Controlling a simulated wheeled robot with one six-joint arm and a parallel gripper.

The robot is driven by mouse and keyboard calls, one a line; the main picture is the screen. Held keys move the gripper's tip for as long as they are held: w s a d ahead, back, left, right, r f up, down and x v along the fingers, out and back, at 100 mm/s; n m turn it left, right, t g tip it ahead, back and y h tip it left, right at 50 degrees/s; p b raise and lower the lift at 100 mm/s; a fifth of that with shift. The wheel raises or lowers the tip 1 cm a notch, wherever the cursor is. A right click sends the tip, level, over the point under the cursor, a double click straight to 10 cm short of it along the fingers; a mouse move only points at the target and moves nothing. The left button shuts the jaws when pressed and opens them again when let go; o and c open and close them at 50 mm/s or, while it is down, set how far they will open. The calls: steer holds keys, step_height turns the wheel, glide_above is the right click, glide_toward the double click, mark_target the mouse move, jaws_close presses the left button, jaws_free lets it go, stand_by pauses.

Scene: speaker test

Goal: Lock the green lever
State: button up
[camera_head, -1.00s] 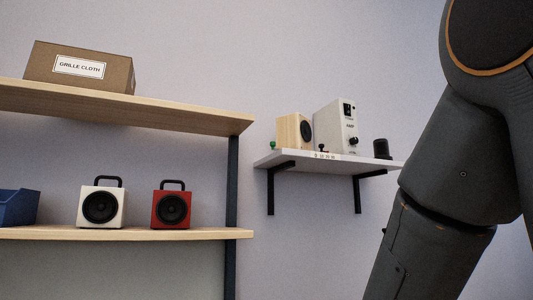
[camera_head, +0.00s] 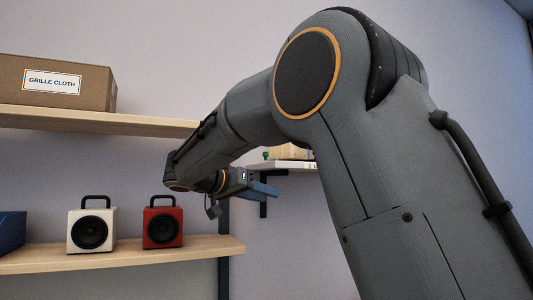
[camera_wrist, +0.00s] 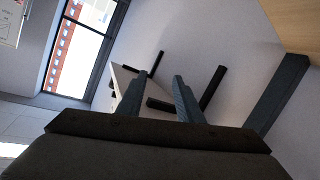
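A small green lever (camera_head: 266,155) shows at the left end of the white wall shelf (camera_head: 282,164) in the head view. Its exact position, locked or not, is too small to tell. My gripper (camera_head: 268,191) is in front of and a little below that shelf end, apart from the lever in the picture. In the wrist view my gripper (camera_wrist: 160,90) has two fingers spread with an empty gap between them. The lever cannot be made out in the wrist view, where the shelf (camera_wrist: 125,82) appears tilted behind the fingers.
A wooden box speaker (camera_head: 285,152) on the wall shelf is partly hidden by my arm, which covers the shelf's right part. On the left rack are a white speaker (camera_head: 91,231), a red speaker (camera_head: 162,227), a blue bin (camera_head: 10,235) and a cardboard box (camera_head: 50,83).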

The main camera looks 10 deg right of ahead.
mark_target(264, 154)
steer(key=a+r+m+t+h+p, duration=0.25)
steer(key=a+r, duration=0.25)
steer(key=r, duration=0.7)
steer(key=shift+m+g, duration=0.45)
steer(key=p+x, duration=0.2)
steer(key=x, duration=0.5)
steer(key=shift+p, duration=0.35)
steer(key=shift+w+d+f, duration=0.1)
steer(key=shift+w+d, duration=0.3)
jaws_close()
